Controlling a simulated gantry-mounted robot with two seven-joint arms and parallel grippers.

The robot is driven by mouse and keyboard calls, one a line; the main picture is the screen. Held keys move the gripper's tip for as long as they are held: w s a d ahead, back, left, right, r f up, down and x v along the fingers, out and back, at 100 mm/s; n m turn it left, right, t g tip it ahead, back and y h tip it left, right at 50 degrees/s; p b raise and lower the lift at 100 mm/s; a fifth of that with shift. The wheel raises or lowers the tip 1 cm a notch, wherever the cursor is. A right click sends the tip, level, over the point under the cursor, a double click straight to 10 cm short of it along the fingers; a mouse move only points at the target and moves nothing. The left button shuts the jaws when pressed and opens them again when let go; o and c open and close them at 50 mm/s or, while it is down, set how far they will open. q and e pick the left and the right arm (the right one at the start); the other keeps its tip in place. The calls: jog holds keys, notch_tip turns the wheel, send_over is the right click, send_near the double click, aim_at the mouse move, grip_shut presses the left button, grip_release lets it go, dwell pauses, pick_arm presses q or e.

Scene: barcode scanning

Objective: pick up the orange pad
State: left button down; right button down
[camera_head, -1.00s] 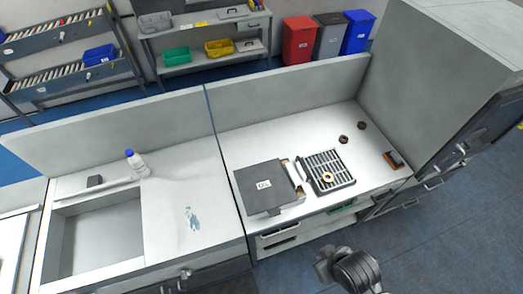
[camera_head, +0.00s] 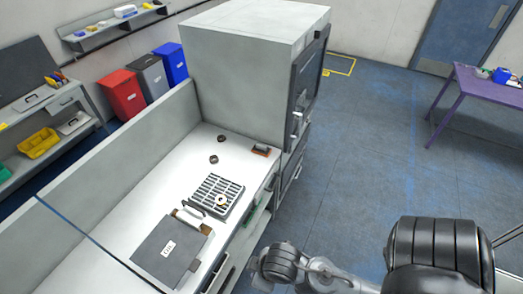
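A small block with an orange-brown top and dark edges (camera_head: 261,150) lies near the counter's right edge, beside the large grey cabinet. It is the only orange pad-like thing I see, and it is small in view. Dark, rounded links of one of my arms show at the lower right, in front of the counter and well away from the block. No gripper fingers are visible at either side, and nothing is seen touching the block.
Two small dark rings lie behind the tray. A grey cabinet (camera_head: 240,75) bounds the far end.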

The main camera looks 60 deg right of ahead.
pick_arm(q)
jog(key=c, duration=0.7)
grip_release()
jog(key=shift+a, duration=0.1)
jog(key=shift+c, duration=0.2)
jog(key=o, duration=0.7)
jog(key=shift+o, duration=0.2)
